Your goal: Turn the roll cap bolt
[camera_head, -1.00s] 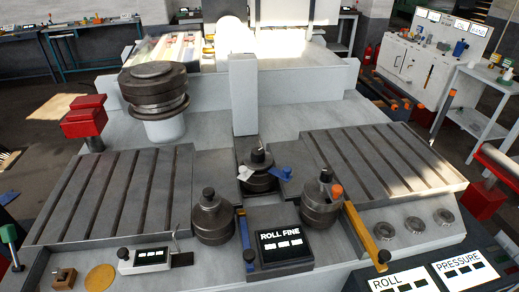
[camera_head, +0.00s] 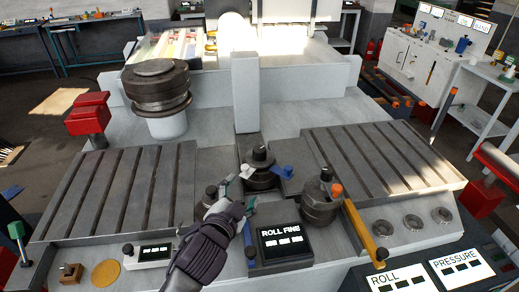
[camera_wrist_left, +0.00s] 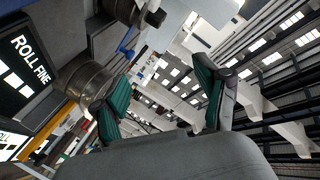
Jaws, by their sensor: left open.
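Three dark steel rolls stand at the front of the grey machine, each topped by a dark cap. The middle roll (camera_head: 258,177) has a black knob-like bolt (camera_head: 259,153) on top. The gripper is open. In the left wrist view its green-padded fingers (camera_wrist_left: 164,94) are apart with nothing between them. A steel roll (camera_wrist_left: 92,82) lies left of them there. I cannot tell which bolt is meant.
The ROLL FINE display (camera_head: 281,243) stands right of my left arm. A blue-tipped lever (camera_head: 282,172) is beside the middle roll. Slotted plates (camera_head: 110,195) flank the rolls on both sides, with clear tops.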

